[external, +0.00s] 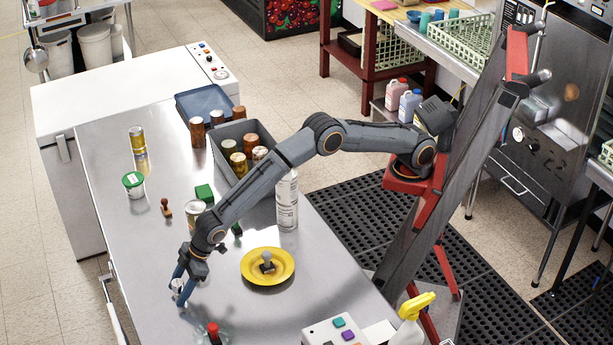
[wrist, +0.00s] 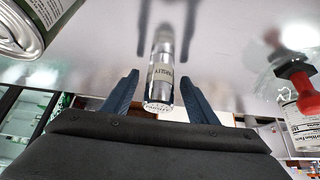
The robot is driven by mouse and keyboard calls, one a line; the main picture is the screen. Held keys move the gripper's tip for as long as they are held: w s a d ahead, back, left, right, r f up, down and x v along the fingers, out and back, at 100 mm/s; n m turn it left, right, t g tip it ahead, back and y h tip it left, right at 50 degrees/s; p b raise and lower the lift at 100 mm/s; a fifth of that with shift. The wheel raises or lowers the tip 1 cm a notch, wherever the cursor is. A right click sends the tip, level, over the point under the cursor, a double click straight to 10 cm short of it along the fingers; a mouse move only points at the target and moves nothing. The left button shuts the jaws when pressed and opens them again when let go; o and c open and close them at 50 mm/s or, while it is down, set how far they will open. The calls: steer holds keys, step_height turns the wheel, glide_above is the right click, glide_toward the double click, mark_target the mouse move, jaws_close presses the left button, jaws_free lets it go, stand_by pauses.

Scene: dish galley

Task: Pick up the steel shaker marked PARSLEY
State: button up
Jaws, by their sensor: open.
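The steel shaker (wrist: 160,75) stands on the steel table, with a pale label reading PARSLEY facing the wrist camera and a perforated top. In the wrist view my gripper (wrist: 160,100) is open, with one dark finger on each side of the shaker. I cannot tell whether either finger touches it. In the external view my gripper (external: 184,292) is low over the front left of the table, and the shaker (external: 177,287) shows only partly between the fingers.
A yellow plate (external: 252,275) with a grey-knobbed item lies right of my gripper. A red-topped item (external: 213,330) stands in front of it; a can (external: 194,215) stands behind. A grey bin (external: 228,135) of shakers is farther back.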

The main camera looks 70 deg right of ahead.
steer(key=c, duration=1.2)
